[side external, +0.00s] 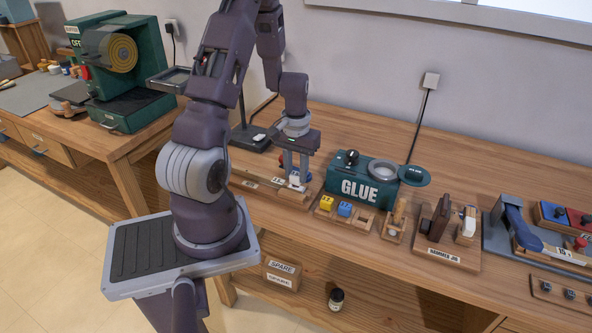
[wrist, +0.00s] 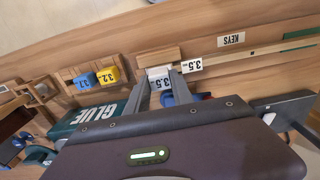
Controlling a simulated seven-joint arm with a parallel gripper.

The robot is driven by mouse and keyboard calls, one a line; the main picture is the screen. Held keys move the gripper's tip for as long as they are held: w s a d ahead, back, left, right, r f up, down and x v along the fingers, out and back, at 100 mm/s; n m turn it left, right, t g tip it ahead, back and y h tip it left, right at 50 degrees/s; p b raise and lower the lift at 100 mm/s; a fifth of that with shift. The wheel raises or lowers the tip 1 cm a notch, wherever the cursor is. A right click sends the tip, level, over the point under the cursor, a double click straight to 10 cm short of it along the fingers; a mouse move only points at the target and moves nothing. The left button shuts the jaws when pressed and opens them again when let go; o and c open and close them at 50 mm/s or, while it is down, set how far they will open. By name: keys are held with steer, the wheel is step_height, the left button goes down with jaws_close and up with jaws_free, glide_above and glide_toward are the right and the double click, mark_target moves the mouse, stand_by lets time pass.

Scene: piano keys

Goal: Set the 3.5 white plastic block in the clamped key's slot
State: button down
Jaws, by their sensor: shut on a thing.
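My gripper (side external: 294,178) is shut on the white block (side external: 295,184), low over the key bench left of the green glue machine. In the wrist view, the gripper (wrist: 161,75) has one finger on each side of the white block (wrist: 160,83), whose 3.5 label faces the camera. A long pale wooden key (wrist: 235,55) runs off to the right, with its own 3.5 tag (wrist: 193,66) beside the right finger. The block is close to the key's end. The slot is hidden by the block and fingers, so I cannot tell whether the block touches it.
A rack holds a yellow block (side external: 326,202) and a blue block (side external: 345,209). The glue machine (side external: 362,184) stands close to the right of my gripper. A hammer jig (side external: 438,248) is farther right. A KEYS label (wrist: 231,39) lies beyond the key.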

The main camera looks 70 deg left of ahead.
steer(key=shift+f, duration=0.4)
stand_by(0.3)
steer(key=c, duration=0.6)
jaws_free()
steer(key=shift+r, duration=0.1)
steer(key=shift+r, duration=3.4)
